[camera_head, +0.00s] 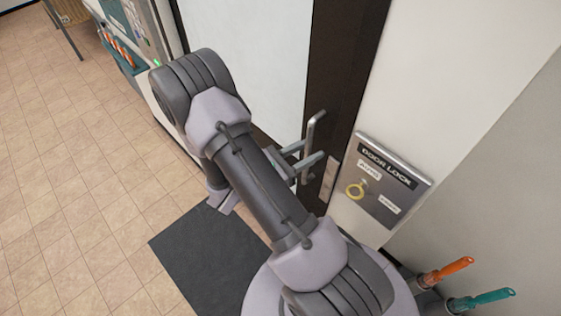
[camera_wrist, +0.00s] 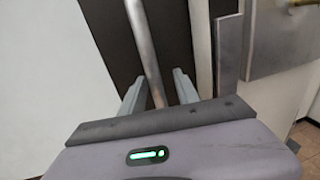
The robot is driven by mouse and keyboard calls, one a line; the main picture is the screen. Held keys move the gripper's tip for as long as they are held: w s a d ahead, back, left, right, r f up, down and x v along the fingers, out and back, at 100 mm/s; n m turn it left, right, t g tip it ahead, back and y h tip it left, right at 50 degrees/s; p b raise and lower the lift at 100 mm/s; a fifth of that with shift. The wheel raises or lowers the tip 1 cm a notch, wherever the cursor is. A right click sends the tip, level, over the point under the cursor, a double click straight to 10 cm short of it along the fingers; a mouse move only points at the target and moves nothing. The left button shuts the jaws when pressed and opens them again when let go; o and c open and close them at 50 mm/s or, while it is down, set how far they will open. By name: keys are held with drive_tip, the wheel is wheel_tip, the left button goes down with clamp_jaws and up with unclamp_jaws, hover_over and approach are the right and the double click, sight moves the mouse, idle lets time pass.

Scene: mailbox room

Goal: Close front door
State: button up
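The front door has a white panel (camera_head: 262,50) in a dark frame (camera_head: 335,65), with a metal bar handle (camera_head: 315,128) near its right edge. The handle (camera_wrist: 143,40) also shows in the wrist view. My gripper (camera_head: 307,163) is at the handle. In the wrist view my gripper (camera_wrist: 158,88) has its fingers apart, with the bar lined up between them and a visible gap on each side. I cannot tell how deep the bar sits between the fingers. My arm hides the lower part of the door, and whether it is fully shut is unclear.
A "DOOR LOCK" panel (camera_head: 388,180) with a yellow ring is on the wall right of the door. Orange (camera_head: 447,271) and teal (camera_head: 483,299) handled tools stand at lower right. A dark mat (camera_head: 190,255) lies below. Tiled floor at left is open.

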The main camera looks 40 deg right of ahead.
drive_tip(key=w+a, duration=0.2)
drive_tip(key=a, duration=1.5)
